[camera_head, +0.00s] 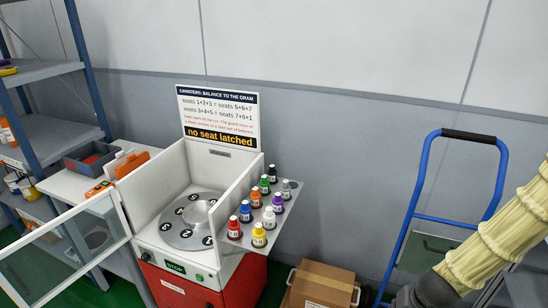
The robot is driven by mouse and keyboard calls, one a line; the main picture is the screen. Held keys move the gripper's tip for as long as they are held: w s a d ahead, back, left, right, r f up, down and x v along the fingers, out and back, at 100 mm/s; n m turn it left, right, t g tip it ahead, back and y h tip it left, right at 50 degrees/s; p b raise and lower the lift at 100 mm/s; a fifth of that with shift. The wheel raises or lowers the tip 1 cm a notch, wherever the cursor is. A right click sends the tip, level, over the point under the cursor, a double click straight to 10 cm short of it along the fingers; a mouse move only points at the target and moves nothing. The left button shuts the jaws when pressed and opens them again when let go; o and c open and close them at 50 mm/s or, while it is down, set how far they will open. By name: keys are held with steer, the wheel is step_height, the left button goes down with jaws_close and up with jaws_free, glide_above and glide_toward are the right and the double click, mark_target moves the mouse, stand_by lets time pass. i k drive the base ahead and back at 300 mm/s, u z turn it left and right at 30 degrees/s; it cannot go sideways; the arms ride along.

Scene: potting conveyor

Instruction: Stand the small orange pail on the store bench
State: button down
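I cannot make out a small orange pail for certain. An orange item (7,132) is cut off by the left edge on the blue-framed shelf unit. An orange block-like object (131,164) sits on a white bench (64,186) beside that shelf; its exact shape is unclear. I cannot tell whether this bench is the store bench. My arm, in a cream ribbed sleeve, enters at the lower right and ends in a dark part at the bottom edge. My gripper's fingers are not in view.
A white cabinet with a numbered disc (168,240) stands on a red base, its glass door (65,255) swung out left. Several coloured bottles stand on its side shelf (232,262). A cardboard box (322,284) and blue hand truck (412,205) are at right.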

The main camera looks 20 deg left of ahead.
mark_target(70, 183)
steer(key=u, duration=2.15)
steer(key=i, duration=0.65)
